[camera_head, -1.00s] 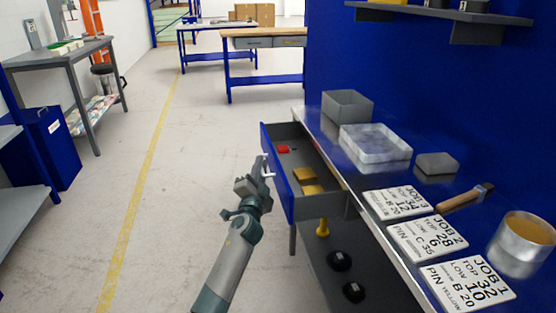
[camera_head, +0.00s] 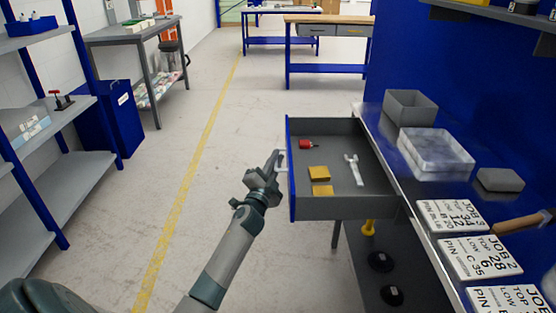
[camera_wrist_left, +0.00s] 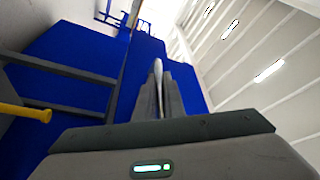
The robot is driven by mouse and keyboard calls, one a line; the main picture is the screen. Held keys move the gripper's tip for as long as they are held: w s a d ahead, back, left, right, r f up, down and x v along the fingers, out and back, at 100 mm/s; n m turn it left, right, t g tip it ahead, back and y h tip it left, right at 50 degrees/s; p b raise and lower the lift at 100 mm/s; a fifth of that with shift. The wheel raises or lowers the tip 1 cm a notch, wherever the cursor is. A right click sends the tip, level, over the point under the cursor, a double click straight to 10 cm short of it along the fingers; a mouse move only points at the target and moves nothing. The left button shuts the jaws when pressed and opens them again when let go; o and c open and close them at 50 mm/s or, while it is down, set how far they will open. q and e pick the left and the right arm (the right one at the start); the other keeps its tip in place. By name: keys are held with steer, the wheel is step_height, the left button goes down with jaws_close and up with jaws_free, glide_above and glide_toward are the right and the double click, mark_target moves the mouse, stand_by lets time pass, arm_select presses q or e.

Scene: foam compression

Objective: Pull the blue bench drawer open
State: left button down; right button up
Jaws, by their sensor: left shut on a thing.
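The blue-fronted bench drawer (camera_head: 291,183) stands well out from the bench, its grey inside in view from above. It holds a red item (camera_head: 306,144), two yellow-brown blocks (camera_head: 319,173) and a pale wrench-like tool (camera_head: 354,169). My left gripper (camera_head: 275,165) is at the outer side of the blue front, shut on the white drawer handle (camera_head: 282,164). In the left wrist view, the fingers (camera_wrist_left: 160,95) close around the pale handle, with blue surface behind. My right gripper is not in view.
The bench top (camera_head: 412,205) carries a grey bin (camera_head: 410,107), a clear tray (camera_head: 437,152), a grey block (camera_head: 499,180) and job cards (camera_head: 450,215). Blue shelving (camera_head: 60,190) stands at the left. The floor (camera_head: 190,150) between is clear.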

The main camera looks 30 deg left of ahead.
arm_select(q)
steer(key=c, duration=2.1)
jaws_free()
steer(key=shift+s, duration=0.15)
steer(key=v, duration=1.7)
steer(key=shift+d+f, duration=0.1)
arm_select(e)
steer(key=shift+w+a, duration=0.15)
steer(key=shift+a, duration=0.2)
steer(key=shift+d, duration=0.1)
